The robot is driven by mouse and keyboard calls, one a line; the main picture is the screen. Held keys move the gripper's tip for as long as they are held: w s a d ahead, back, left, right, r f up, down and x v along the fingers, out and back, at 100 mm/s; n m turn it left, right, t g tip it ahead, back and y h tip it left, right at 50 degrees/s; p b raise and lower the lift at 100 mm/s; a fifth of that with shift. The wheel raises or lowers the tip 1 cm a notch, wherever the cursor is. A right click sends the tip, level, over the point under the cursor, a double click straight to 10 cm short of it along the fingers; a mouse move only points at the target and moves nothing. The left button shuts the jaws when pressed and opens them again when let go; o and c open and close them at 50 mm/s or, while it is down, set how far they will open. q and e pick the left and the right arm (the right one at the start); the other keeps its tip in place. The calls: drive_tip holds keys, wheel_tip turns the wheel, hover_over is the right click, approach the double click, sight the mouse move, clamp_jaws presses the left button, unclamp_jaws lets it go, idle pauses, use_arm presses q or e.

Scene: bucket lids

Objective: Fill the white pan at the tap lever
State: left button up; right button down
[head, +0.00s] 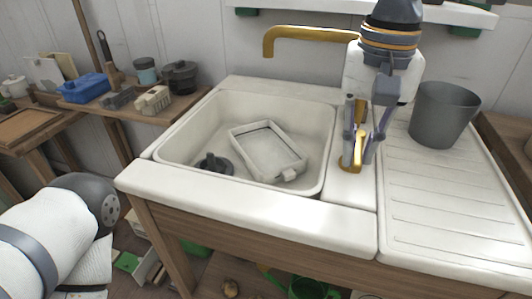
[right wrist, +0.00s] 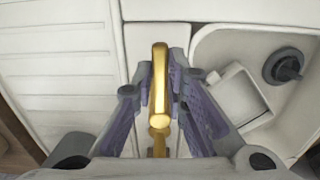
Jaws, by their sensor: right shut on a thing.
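The white pan (head: 268,152) is rectangular with a short handle and sits tilted in the picture on the sink floor. Part of it shows in the right wrist view (right wrist: 243,97). No water stream is visible, and I cannot tell whether water is in the pan. The gold tap spout (head: 312,33) reaches left over the back of the sink. My right gripper (head: 356,165) points down at the sink's right edge, shut on the gold tap lever (right wrist: 160,90), which stands between its fingers. My left gripper is out of view; only my left arm shows at lower left.
A dark plug-like object (head: 214,165) lies in the white sink (head: 240,193), left of the pan. A grey bucket (head: 444,115) stands on the ribbed drainboard (head: 455,200). A side table at left holds a blue box (head: 84,88) and dark pots (head: 180,77).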

drive_tip(key=shift+a+r+m+p, duration=0.15)
drive_tip(key=shift+r+m+p, duration=0.15)
drive_tip(key=shift+p, duration=0.2)
drive_tip(key=shift+w+a+f+m+p, duration=0.15)
drive_tip(key=shift+a+m+p, duration=0.1)
drive_tip(key=shift+m+p, duration=0.15)
drive_tip(key=shift+a+f, duration=0.1)
drive_tip(key=shift+a+r+m+p, duration=0.15)
drive_tip(key=shift+r+m+p, duration=0.1)
drive_tip(key=shift+m+p, duration=0.25)
drive_tip(key=shift+w+a+m, duration=0.1)
drive_tip(key=shift+w+m, duration=0.05)
drive_tip(key=shift+m, duration=0.15)
drive_tip(key=shift+w+a+f+p, duration=0.1)
drive_tip(key=shift+p, duration=0.2)
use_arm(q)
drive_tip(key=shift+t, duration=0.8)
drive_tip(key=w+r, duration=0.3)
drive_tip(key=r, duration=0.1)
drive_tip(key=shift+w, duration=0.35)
use_arm(e)
drive_tip(key=shift+f+m, duration=0.15)
drive_tip(key=shift+m, duration=0.15)
drive_tip(key=shift+w, duration=0.1)
idle(4.0)
